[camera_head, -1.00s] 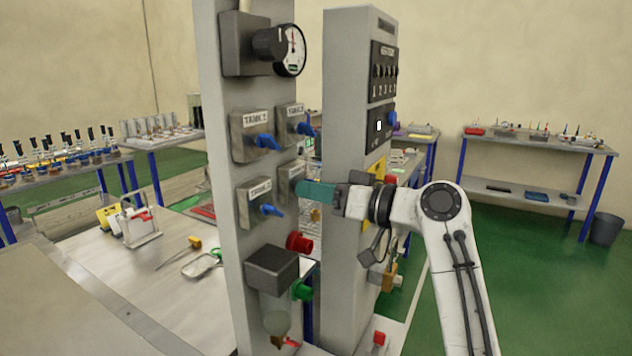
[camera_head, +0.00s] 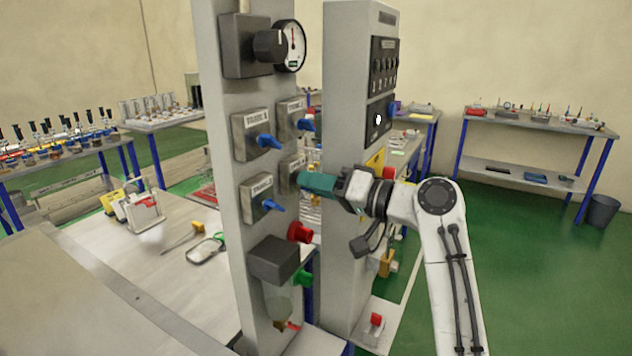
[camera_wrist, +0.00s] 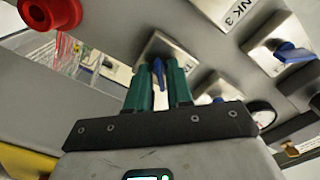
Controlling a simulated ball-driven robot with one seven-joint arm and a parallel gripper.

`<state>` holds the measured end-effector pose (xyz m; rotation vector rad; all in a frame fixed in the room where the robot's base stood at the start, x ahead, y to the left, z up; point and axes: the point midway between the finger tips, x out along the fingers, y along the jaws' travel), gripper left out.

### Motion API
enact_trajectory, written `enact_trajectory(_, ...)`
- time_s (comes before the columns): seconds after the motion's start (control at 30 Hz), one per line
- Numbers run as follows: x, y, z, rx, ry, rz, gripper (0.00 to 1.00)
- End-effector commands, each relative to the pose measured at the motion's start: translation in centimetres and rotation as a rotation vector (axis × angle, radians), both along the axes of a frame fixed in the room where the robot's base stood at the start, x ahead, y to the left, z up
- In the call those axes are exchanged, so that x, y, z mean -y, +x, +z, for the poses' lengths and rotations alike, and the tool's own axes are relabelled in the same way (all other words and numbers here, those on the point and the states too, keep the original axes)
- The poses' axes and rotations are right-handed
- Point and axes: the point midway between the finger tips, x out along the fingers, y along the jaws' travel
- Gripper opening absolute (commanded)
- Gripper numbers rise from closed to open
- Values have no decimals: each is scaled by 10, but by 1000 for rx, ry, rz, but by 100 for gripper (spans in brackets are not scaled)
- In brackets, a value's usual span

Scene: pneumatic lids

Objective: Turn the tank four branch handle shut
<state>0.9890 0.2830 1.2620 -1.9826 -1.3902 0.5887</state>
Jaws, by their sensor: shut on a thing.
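The tank four branch valve (camera_head: 290,172) is the lower right plate on the near grey panel in the head view. My gripper (camera_head: 308,184) reaches it from the right and hides its handle there. In the wrist view, my green fingers (camera_wrist: 159,80) are shut on the blue handle (camera_wrist: 159,68), one on each side, in front of the valve's metal plate (camera_wrist: 153,45). The tank three valve (camera_head: 261,196) sits to its left, with its blue handle pointing right and slightly down. Its label plate (camera_wrist: 230,12) shows in the wrist view.
Two more blue-handled valves, upper left (camera_head: 252,135) and upper right (camera_head: 293,119), sit above. A second grey column (camera_head: 345,270) stands close behind my wrist.

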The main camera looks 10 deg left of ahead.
Motion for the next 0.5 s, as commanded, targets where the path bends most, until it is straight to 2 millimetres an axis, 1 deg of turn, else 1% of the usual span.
enact_trajectory(0.03,1,1,-2,-5,-1,-1,0)
enact_trajectory(0.27,1,1,-2,-5,-1,-1,0)
enact_trajectory(0.3,1,1,-2,-4,-2,-1,21)
enact_trajectory(0.4,1,1,-2,-4,-1,-2,31)
enact_trajectory(0.5,1,1,-1,-2,-1,-1,32)
